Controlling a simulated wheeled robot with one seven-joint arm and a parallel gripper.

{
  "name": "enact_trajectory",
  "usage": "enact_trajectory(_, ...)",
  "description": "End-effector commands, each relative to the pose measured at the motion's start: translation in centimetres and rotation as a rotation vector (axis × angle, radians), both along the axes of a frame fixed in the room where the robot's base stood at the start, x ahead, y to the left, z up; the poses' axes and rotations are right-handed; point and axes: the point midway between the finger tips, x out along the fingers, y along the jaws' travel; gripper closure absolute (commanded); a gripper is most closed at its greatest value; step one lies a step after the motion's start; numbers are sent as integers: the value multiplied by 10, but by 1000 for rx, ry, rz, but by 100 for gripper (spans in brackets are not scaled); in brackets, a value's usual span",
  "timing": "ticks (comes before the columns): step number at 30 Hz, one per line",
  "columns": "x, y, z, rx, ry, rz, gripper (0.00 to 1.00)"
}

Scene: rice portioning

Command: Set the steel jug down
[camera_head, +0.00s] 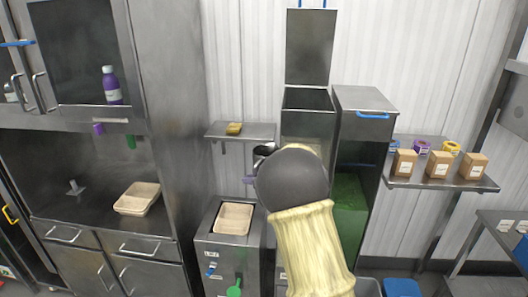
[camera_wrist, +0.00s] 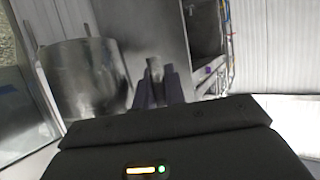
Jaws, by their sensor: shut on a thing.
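The steel jug (camera_wrist: 85,82) is a shiny round vessel at the left of the wrist view. My gripper (camera_wrist: 158,88) is shut on a narrow grey upright piece between its dark fingers, which looks like the jug's handle. In the head view only a small part of the jug (camera_head: 264,149) shows, above and behind my arm's dark round joint. There one purplish finger of my gripper (camera_head: 249,180) peeks out to the left of the joint. My arm hides most of the jug, and I cannot tell whether its base touches anything.
A beige tray (camera_head: 233,218) sits on the steel stand (camera_head: 214,250) below. A small wall shelf (camera_head: 217,131) holds a yellowish sponge-like item (camera_head: 234,129). An open-lidded steel bin (camera_head: 307,99) stands behind my arm. Another beige tray (camera_head: 137,199) lies on the left counter; small boxes (camera_head: 437,165) line the right shelf.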

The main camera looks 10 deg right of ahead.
Motion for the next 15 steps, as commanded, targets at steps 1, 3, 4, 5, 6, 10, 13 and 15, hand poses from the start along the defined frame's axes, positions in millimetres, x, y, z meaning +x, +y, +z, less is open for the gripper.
enact_trajectory(1, 0, 6, -29, -4, 9, -27, 100)
enact_trajectory(3, 0, 11, -59, -5, 9, -70, 100)
enact_trajectory(4, -1, 12, -71, -4, 9, -89, 100)
enact_trajectory(5, -1, 14, -83, -5, 9, -108, 100)
enact_trajectory(6, -2, 15, -99, -6, 8, -134, 100)
enact_trajectory(10, -9, 19, -150, -6, 8, -220, 100)
enact_trajectory(13, -17, 19, -190, -8, 6, -290, 100)
enact_trajectory(15, -24, 18, -218, -8, 7, -339, 100)
